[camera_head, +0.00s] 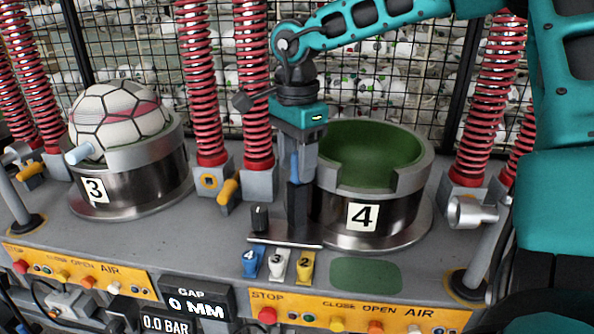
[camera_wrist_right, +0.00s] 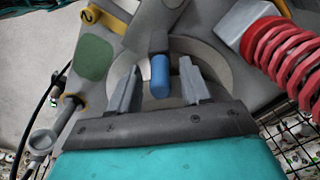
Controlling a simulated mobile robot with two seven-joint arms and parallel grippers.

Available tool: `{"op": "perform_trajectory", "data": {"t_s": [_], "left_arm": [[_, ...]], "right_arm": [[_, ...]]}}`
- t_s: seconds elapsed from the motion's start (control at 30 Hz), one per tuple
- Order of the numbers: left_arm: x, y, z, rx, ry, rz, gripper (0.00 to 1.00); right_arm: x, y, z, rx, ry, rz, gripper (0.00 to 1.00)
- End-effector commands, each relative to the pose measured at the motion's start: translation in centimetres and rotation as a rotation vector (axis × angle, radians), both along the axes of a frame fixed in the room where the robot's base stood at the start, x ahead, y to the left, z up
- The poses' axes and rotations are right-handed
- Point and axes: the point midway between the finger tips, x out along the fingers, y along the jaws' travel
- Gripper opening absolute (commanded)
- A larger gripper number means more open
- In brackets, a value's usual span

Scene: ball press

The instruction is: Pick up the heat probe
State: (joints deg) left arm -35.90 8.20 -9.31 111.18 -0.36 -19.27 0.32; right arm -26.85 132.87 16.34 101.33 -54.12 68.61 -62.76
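The heat probe appears to be the upright tool with a blue handle (camera_head: 295,166) and a black lower part (camera_head: 298,205), at the metal plate in front of press station 4. Its blue handle also shows in the right wrist view (camera_wrist_right: 160,77). My right gripper (camera_head: 302,165) points down over it. In the right wrist view the two grey fingers (camera_wrist_right: 160,84) stand apart, one on each side of the blue handle, with a visible gap on both sides. The far side of the handle is hidden in the head view. My left gripper is not in view.
Green-lined press cup 4 (camera_head: 405,205) stands close behind and right of the probe. Cup 3 (camera_head: 130,185) holds a ball (camera_head: 118,112) at left. A small metal plate (camera_head: 285,241) carries a black knob (camera_head: 259,218). Red springs (camera_head: 255,80) and a wire fence stand behind.

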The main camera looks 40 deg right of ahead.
Motion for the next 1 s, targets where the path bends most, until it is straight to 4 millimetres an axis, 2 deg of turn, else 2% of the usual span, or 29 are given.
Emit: {"op": "perform_trajectory", "data": {"t_s": [0.07,0.47,0.83,1.0], "left_arm": [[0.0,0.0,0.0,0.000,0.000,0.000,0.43],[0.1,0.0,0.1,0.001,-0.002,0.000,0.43],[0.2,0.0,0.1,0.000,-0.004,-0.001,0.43],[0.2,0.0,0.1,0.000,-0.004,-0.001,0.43]], "right_arm": [[0.0,0.0,0.0,0.000,0.000,0.000,0.39],[0.0,0.0,0.1,0.000,0.000,0.000,0.01],[0.0,0.0,0.2,0.000,-0.001,0.000,0.00],[0.1,0.0,1.4,0.000,-0.003,0.000,0.00]]}}
